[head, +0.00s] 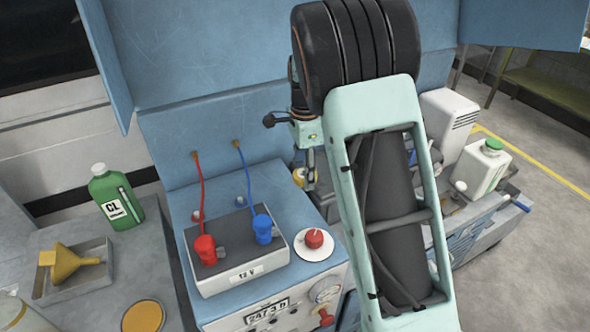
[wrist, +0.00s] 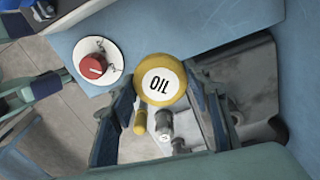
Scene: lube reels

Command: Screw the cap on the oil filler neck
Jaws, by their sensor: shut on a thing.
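The round yellow cap (wrist: 161,80) with a white disc marked OIL is in the middle of the wrist view, label facing the camera. My gripper (wrist: 161,84) is shut on it, one finger on each side. In the head view, a small yellow piece, likely the same cap (head: 298,177), shows at the right edge of the blue cabinet, mostly behind my arm. I cannot make out the filler neck, so I cannot tell whether the cap touches it.
A red knob (head: 314,239) on a white dial is near the cap. A 12 V battery box (head: 237,254) with red and blue clamps is left of it. A green bottle (head: 117,197) and a funnel tray (head: 75,270) stand at left. A white jug (head: 483,170) stands at right.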

